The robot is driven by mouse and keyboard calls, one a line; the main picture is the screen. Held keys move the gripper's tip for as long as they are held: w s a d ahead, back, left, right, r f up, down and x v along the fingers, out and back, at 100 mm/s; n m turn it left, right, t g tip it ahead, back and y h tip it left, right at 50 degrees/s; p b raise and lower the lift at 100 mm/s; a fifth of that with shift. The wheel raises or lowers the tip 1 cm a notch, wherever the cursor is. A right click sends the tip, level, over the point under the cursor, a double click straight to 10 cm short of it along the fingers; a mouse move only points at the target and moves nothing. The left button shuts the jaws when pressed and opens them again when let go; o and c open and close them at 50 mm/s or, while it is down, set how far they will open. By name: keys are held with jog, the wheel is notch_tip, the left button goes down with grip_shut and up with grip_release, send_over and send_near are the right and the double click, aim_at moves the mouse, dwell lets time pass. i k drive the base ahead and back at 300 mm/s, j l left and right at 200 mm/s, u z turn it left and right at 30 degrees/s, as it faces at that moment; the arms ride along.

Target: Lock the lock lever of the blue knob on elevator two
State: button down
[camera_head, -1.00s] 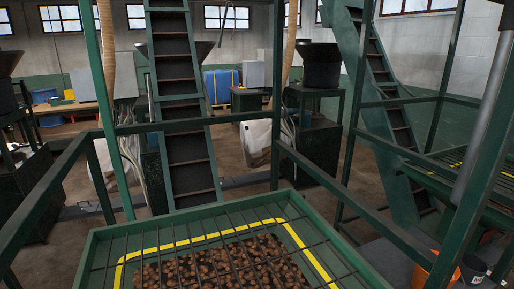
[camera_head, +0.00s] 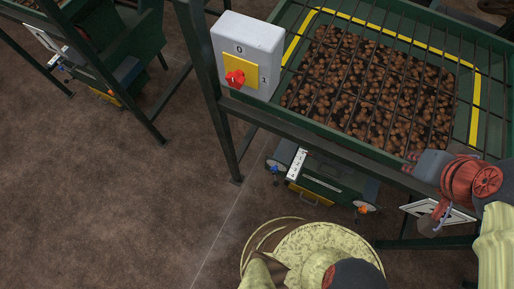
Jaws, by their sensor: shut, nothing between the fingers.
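A small blue knob (camera_head: 274,168) sits at the left end of the low green machine under the nut tray in the head view. It is too small to tell its lock lever or how that lever stands. No marking shows which elevator this is. My gripper (camera_head: 414,158), grey with reddish tips, is at the right, in front of the tray's front edge. It is shut and empty, to the right of the blue knob and well apart from it.
The green tray (camera_head: 292,98) holds nuts under a bar grid. A grey switch box (camera_head: 248,40) with a red knob (camera_head: 235,78) stands at its left corner. An orange knob (camera_head: 362,210) is on the low machine's right end. Brown floor (camera_head: 110,215) is open at left.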

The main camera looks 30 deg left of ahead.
aim_at(275, 184)
jog(key=k+u, duration=0.2)
jog(key=u, duration=0.15)
jog(key=k+u, duration=0.2)
jog(key=u, duration=0.15)
jog(key=k+u, duration=0.2)
jog(key=u, duration=0.15)
jog(key=k, duration=0.5)
